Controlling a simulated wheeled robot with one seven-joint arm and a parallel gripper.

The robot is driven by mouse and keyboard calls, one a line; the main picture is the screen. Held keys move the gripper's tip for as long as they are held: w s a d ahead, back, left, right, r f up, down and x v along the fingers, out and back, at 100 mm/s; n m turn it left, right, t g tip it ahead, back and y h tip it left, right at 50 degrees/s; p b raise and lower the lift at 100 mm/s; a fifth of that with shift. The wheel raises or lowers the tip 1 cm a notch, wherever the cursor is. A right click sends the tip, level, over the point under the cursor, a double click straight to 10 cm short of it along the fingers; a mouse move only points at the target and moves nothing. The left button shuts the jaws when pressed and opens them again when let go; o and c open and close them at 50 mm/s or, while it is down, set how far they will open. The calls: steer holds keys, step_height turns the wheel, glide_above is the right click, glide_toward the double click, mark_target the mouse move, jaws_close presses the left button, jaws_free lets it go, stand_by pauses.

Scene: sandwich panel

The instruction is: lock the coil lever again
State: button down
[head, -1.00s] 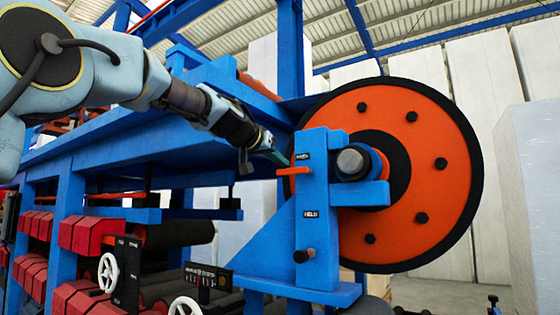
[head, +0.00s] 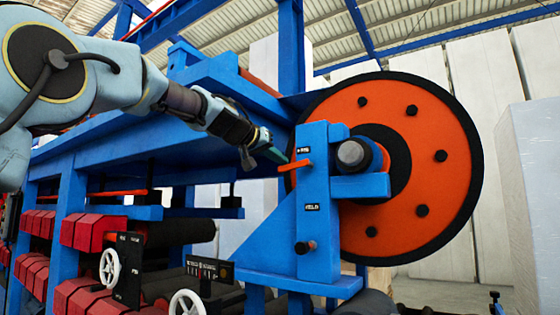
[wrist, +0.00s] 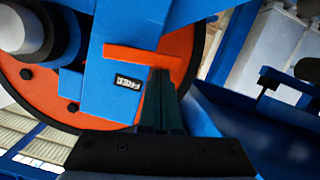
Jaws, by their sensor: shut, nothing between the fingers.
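The coil lever (head: 295,166) is a short orange-red bar on the blue upright bracket (head: 318,225). It points left, nearly level, just below the upper label. A lower label, apparently "HELD", sits farther down the bracket. My gripper (head: 280,157) is shut and empty, at the upper left of the lever's free end.
The large orange coil disc (head: 440,195) with black rim stands right behind the bracket. Its grey shaft end (head: 353,153) rests in the bracket. A blue frame beam (head: 190,140) runs beneath my arm. White handwheels (head: 109,270) and red blocks are at lower left.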

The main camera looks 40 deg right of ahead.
step_height(320, 180, down, 3)
steer(key=n+b, duration=0.2)
steer(key=b, duration=0.1)
steer(key=shift+w+r+n+g, duration=0.15)
steer(key=shift+n+g, duration=0.25)
steer(key=s+f+n+g+h+b, duration=0.1)
steer(key=s+f+n+h+b, duration=0.1)
steer(key=f+n+b, duration=0.3)
steer(key=s+d+n+b, duration=0.1)
steer(key=n+b, duration=0.3)
steer(key=b, duration=0.1)
steer(key=shift+s+g+h, duration=0.4)
steer(key=shift+s+b, duration=0.1)
steer(key=shift+b, duration=0.2)
